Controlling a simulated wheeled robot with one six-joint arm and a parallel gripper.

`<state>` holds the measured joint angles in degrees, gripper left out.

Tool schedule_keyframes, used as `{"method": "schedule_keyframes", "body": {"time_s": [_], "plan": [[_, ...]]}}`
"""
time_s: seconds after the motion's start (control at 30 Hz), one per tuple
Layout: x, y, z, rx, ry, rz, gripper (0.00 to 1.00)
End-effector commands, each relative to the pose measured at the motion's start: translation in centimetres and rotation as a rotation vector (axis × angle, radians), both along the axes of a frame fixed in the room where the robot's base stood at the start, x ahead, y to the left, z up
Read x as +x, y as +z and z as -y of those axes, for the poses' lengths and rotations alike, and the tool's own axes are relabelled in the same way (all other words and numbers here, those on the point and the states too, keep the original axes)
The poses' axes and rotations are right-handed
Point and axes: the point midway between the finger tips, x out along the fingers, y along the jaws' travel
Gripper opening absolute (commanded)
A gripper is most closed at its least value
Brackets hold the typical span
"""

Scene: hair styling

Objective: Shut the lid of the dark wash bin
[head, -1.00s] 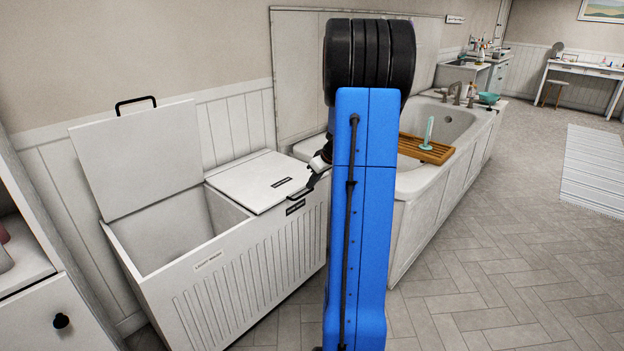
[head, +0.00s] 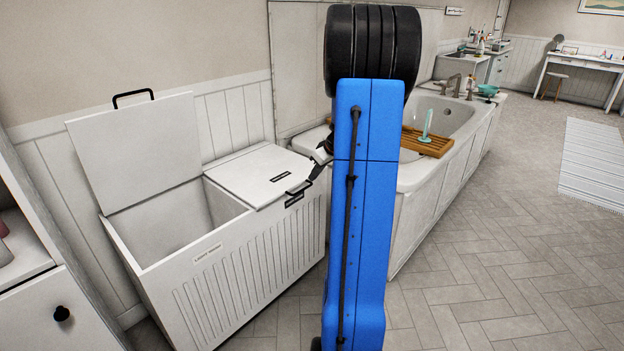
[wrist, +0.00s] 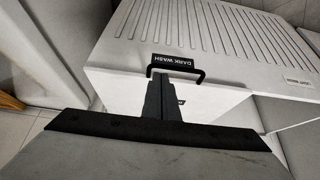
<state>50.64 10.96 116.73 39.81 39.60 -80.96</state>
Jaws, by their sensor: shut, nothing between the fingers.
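The dark wash bin is the right half of a white slatted hamper, with its DARK WASH label (wrist: 172,62) on the front. Its white lid (head: 250,172) lies flat over the right compartment and looks shut. The lid's black handle (head: 300,188) is at its front edge and also shows in the wrist view (wrist: 200,76). My gripper (head: 314,176) is shut and empty right at the handle. In the wrist view its fingertips (wrist: 160,82) overlap the handle's left end; I cannot tell whether they touch. My blue arm hides the hamper's right end.
The left lid (head: 138,150) stands open against the wall over the light wash compartment (head: 175,225). A bathtub (head: 412,215) with a wooden tray (head: 428,146) stands right of my arm. A white cabinet (head: 50,310) is at the left.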

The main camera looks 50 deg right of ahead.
Motion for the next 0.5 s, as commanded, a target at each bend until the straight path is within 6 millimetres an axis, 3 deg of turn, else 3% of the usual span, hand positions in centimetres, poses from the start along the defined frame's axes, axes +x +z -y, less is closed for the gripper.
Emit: {"method": "schedule_keyframes", "body": {"time_s": [0.5], "plan": [[-5.3, 9.0, 0.2, -0.002, -0.001, 0.002, 0.00]]}}
